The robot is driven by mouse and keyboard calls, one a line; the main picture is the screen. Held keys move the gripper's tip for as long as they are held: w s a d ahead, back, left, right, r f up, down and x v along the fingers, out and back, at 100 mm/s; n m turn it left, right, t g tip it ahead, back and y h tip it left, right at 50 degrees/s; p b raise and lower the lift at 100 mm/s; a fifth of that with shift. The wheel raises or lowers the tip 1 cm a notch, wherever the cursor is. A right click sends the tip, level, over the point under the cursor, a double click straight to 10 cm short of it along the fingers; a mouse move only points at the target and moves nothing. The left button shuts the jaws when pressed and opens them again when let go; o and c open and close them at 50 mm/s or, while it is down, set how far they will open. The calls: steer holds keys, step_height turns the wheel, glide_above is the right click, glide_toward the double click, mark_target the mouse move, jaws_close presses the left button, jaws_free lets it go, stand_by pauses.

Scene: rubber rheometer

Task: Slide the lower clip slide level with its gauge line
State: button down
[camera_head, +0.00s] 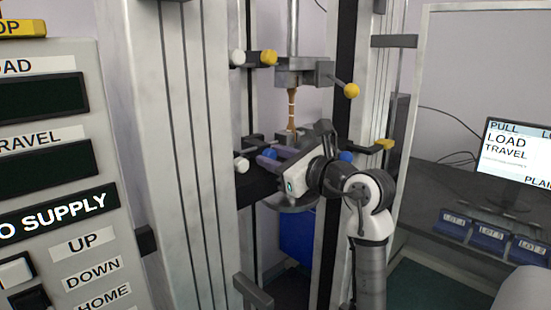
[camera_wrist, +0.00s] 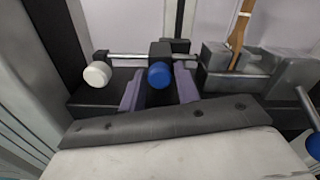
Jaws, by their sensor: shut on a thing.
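My gripper (camera_head: 268,158) reaches in low at the test frame. Its purple fingers (camera_wrist: 160,92) stand either side of a blue knob (camera_wrist: 159,75) in the wrist view and are shut on it. The knob is on the front of the black lower clip slide (camera_wrist: 160,49), which sits on a horizontal metal rod. A brown rubber strip (camera_head: 292,112) stands upright between the clamps, with pale gauge lines (camera_head: 291,91) across it. The strip also shows in the wrist view (camera_wrist: 238,38), right of the slide. I cannot tell whether slide and line are level.
A white knob (camera_wrist: 97,74) is left of the slide. The lower clamp (camera_wrist: 229,83) stands close on the right, with another blue knob (camera_head: 346,156). The upper clamp (camera_head: 296,72) has a yellow knob (camera_head: 351,90). Frame columns (camera_head: 180,130) flank the narrow space.

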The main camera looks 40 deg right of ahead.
step_height(320, 180, up, 5)
steer(key=shift+r+p, duration=0.2)
steer(key=shift+p, duration=0.4)
steer(key=c, duration=1.2)
jaws_free()
steer(key=s+b, duration=0.1)
steer(key=s, duration=0.3)
steer(key=s+b, duration=0.2)
steer(key=s, duration=0.3)
steer(key=s+d+b, duration=0.1)
steer(key=s, duration=0.3)
steer(key=shift+s, duration=0.4)
